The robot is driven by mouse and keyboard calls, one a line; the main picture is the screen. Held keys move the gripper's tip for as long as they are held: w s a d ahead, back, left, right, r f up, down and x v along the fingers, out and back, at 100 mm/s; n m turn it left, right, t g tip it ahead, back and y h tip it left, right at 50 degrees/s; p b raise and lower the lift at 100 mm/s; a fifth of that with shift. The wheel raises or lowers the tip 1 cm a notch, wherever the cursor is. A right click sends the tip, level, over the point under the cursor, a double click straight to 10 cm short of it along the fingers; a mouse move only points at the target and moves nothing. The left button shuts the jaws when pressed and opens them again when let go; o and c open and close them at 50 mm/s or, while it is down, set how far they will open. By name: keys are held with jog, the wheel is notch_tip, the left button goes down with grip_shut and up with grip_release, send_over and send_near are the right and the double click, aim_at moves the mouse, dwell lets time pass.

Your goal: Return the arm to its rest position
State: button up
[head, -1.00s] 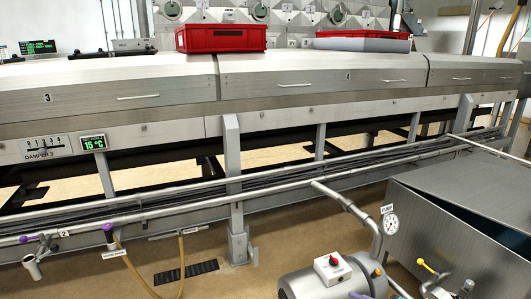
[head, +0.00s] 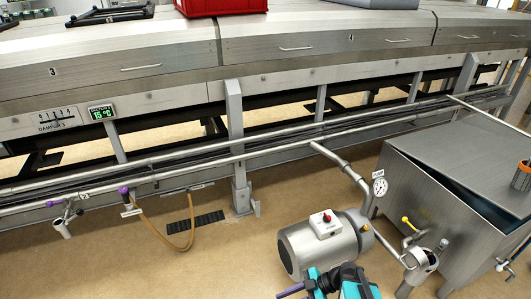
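A teal and black part of my arm (head: 342,282) shows at the bottom edge of the head view, just in front of the grey pump motor. A thin purple rod (head: 290,290) sticks out to its left. The rest of the arm is cut off by the frame edge. I cannot make out the fingers of my gripper, or whether it holds anything.
The grey pump motor (head: 322,246) and a steel tank (head: 455,190) stand close to the arm. A pressure gauge (head: 380,187) and pipe rise beside them. The long dryer hood (head: 330,45) spans the back.

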jog(key=s+f+m+g+h+p, duration=0.1)
jog(key=s+m+g+h+p, duration=0.4)
jog(key=s, duration=0.7)
jog(key=s+d+f+m+h+p, duration=0.1)
jog(key=d+m+h, duration=0.2)
jog(key=d+m, duration=0.2)
jog(key=s+d+f+m+h+p, duration=0.1)
jog(key=s+d+f+m+h, duration=0.1)
jog(key=d+m, duration=0.3)
jog(key=shift+f+m+t+h, duration=0.25)
jog(key=shift+m+t+h, duration=0.25)
jog(key=shift+m, duration=1.7)
